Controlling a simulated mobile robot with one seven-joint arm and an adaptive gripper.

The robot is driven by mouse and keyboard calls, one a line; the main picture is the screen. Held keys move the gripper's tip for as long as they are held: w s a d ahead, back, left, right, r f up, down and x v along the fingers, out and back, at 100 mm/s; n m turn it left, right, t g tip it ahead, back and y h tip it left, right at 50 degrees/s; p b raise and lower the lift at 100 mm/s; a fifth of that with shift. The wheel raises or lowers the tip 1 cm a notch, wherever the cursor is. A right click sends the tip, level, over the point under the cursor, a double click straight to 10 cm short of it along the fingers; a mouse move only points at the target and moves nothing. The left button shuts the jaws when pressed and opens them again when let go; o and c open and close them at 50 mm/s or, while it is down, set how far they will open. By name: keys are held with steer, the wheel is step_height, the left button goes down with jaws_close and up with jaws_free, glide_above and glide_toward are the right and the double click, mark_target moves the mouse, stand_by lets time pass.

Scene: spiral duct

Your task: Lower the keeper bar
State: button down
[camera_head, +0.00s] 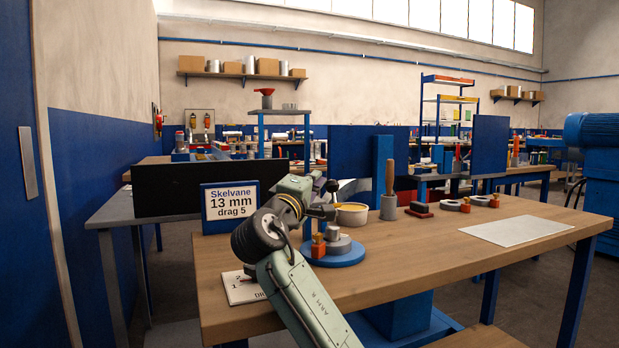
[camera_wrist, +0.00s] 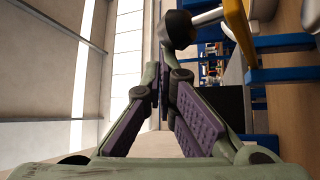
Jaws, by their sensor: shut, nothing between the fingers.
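My gripper (camera_head: 316,192) reaches over the near left part of the wooden bench, above a round blue base (camera_head: 345,257). Its fingers (camera_wrist: 165,85) are closed together at the tips in the wrist view, with nothing between them. A dark rounded knob (camera_wrist: 178,29) on a pale rod shows just beyond the fingertips; it may be the end of the keeper bar, but I cannot tell for sure. I cannot tell whether the fingers touch it. On the blue base stand a grey stepped cylinder (camera_head: 338,243) and a small brass-and-red block (camera_head: 318,247). My arm hides part of this area.
A sign reading "Skelvane 13 mm drag 5" (camera_head: 231,206) stands behind my arm. A pale sheet (camera_head: 516,230) lies right. The bench middle is clear.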

steer(key=s+f, duration=0.1)
steer(key=s+f+b, duration=0.1)
steer(key=d+f, duration=0.1)
steer(key=f, duration=0.1)
steer(key=shift+s+f+b, duration=0.1)
steer(key=shift+s+b, duration=0.3)
steer(key=shift+d+f, duration=0.1)
steer(key=shift+f, duration=0.05)
steer(key=v, duration=1.2)
steer(key=shift+a+r, duration=0.25)
steer(key=shift+a, duration=0.1)
